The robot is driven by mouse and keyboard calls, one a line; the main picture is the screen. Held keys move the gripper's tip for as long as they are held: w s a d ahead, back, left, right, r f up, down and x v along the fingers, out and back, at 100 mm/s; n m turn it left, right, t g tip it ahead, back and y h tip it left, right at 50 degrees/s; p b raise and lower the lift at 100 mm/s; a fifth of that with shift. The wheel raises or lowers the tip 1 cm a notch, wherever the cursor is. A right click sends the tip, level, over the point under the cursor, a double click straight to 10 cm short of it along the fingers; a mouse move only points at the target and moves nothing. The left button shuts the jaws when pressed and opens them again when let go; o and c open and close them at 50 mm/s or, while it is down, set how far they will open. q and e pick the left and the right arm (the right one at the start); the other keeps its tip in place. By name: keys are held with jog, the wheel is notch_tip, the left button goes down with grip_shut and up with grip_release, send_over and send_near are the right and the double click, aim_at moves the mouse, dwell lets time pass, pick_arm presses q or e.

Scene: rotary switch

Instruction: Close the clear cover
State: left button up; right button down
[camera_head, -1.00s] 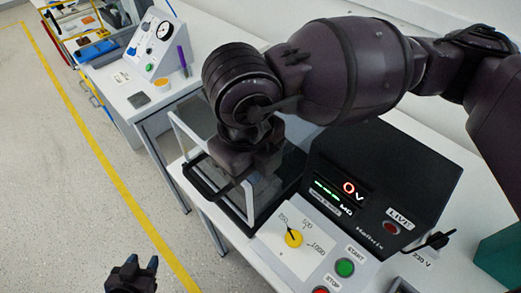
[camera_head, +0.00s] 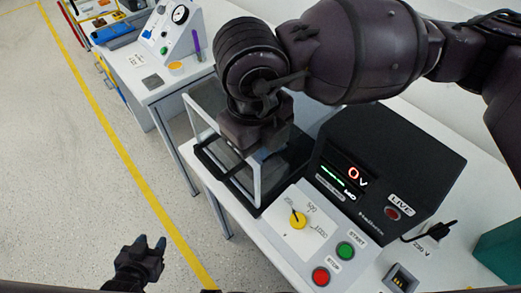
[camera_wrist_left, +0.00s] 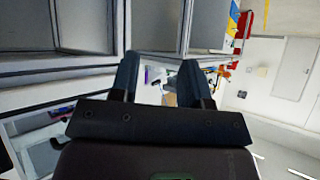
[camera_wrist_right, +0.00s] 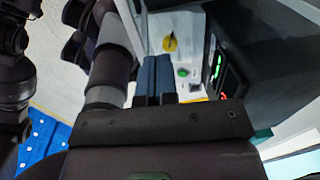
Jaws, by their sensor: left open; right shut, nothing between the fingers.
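The clear cover (camera_head: 207,95) is a see-through box with white edges and a black frame, on the white bench left of the black tester. My right arm hangs over it and hides much of it, so I cannot tell its exact angle. My right gripper is low over the cover, its fingertips hidden in the head view. In the right wrist view its fingers (camera_wrist_right: 157,68) are together and empty. My left gripper (camera_head: 151,242) is open and empty, over the floor, apart from the bench. Its fingers are spread in the left wrist view (camera_wrist_left: 158,65).
The black tester (camera_head: 405,160) stands right of the cover. The front panel has a yellow rotary knob (camera_head: 298,220), a green START button (camera_head: 345,250) and a red STOP button (camera_head: 321,276). A second bench (camera_head: 135,70) stands at upper left. The floor at left is clear.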

notch_tip(320, 180, up, 3)
jog(key=shift+r+p, duration=0.1)
jog(key=shift+p, duration=0.3)
pick_arm(q)
jog(key=shift+s+r, duration=0.5)
jog(key=shift+r, duration=0.1)
pick_arm(e)
jog(key=s+a+r, duration=0.2)
jog(key=s+a, duration=0.4)
jog(key=a, duration=0.1)
jog(key=shift+s+r, duration=0.2)
jog(key=shift+s, duration=0.2)
pick_arm(q)
jog(key=shift+s, duration=0.1)
